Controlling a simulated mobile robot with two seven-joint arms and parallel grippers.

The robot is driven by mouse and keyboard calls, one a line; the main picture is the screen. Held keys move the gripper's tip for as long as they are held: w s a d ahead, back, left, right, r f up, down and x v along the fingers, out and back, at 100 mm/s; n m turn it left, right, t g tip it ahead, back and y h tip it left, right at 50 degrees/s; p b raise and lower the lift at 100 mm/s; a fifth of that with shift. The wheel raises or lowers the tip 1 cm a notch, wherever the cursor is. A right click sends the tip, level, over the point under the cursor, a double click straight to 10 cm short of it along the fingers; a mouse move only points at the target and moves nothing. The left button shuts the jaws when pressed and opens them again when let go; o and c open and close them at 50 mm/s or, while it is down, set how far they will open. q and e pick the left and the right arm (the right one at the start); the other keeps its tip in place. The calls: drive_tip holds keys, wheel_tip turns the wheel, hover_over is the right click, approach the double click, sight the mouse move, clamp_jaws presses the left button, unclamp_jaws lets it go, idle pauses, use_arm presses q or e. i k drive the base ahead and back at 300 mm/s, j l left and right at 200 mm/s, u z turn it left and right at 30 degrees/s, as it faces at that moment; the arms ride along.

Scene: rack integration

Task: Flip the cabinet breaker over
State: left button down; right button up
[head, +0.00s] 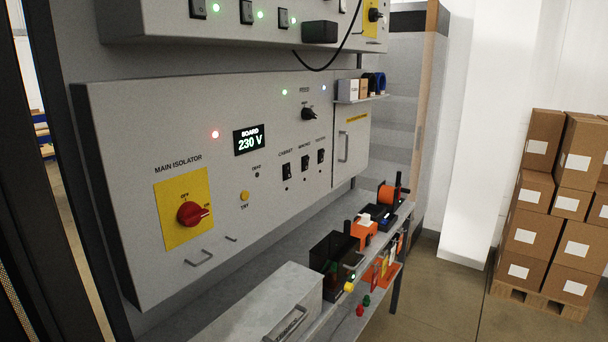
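The grey control panel (120,140) fills the left and middle of the head view. Three small black breaker switches sit in a row right of its centre. The leftmost, under a small label that seems to read CABINET, is the cabinet breaker (286,171). The middle breaker (305,164) and the right breaker (320,156) stand beside it. The lever positions are too small to tell. A display (249,139) reads BOARD 230 V. Neither of my grippers is in view.
A bench (213,268) below holds a grey case (265,310), a dark box (333,258) and orange tools. A black cable (325,68) hangs above. Boxes (545,215) stand far right.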

sight(287, 168)
drive_tip(key=i+l, duration=0.15)
drive_tip(key=l, duration=0.25)
drive_tip(key=i+l+u, duration=0.1)
drive_tip(key=l, duration=0.3)
drive_tip(key=i+l, duration=0.15)
drive_tip(key=l, duration=0.3)
drive_tip(key=i+l+u, duration=0.15)
drive_tip(key=l, duration=0.25)
drive_tip(key=i+l, duration=0.1)
drive_tip(key=l, duration=0.35)
drive_tip(key=i+l+u, duration=0.1)
drive_tip(key=l, duration=0.3)
drive_tip(key=i+l, duration=0.1)
drive_tip(key=l, duration=0.35)
drive_tip(key=u, duration=0.05)
